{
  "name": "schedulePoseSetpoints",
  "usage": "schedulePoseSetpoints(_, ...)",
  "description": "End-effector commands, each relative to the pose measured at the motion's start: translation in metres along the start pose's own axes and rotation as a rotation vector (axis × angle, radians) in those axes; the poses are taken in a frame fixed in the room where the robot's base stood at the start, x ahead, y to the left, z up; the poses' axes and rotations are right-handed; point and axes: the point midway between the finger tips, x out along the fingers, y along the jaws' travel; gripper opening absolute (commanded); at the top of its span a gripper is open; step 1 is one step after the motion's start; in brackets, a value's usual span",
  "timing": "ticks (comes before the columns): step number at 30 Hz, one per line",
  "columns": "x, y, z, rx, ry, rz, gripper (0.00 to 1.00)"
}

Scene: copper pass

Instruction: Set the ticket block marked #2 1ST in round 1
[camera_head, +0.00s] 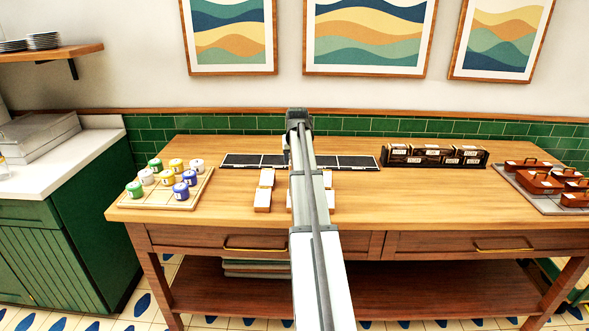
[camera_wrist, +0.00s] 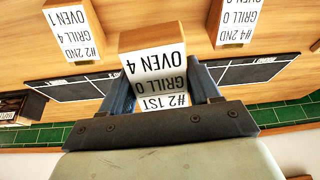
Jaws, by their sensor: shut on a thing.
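The ticket block marked #2 1ST, GRILL 0, OVEN 4 (camera_wrist: 158,62) is wooden with a white label. In the wrist view it sits between the two blue-grey fingers of my gripper (camera_wrist: 160,88), which are shut on its sides. Its label reads upside down there. Whether it is clear of the table I cannot tell. In the head view my arm hides the block and the fingertips. A black strip of panels (camera_head: 255,161) lies at the back of the table and also shows in the wrist view (camera_wrist: 70,89). My arm covers its middle.
Other ticket blocks (camera_head: 262,200) stand either side of my arm; one marked #2 2ND (camera_wrist: 72,32) shows in the wrist view. A tray of coloured jars (camera_head: 195,202) is left, a dark rack (camera_head: 387,155) back right, and reddish-brown pans (camera_head: 535,182) far right. Table front right is clear.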

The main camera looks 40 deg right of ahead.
Motion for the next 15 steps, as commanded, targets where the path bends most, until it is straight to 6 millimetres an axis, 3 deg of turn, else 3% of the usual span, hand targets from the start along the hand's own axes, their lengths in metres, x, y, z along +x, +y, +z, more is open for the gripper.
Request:
schedulePoseSetpoints(4, -0.011, -0.010, -0.004, -0.010, 0.001, -0.004, 0.28)
schedulePoseSetpoints(7, -0.012, -0.030, -0.004, -0.032, 0.000, -0.013, 0.28)
schedulePoseSetpoints(11, -0.006, -0.074, -0.006, -0.079, -0.001, -0.033, 0.28)
schedulePoseSetpoints(15, 0.006, -0.132, -0.031, -0.136, 0.000, -0.056, 0.28)
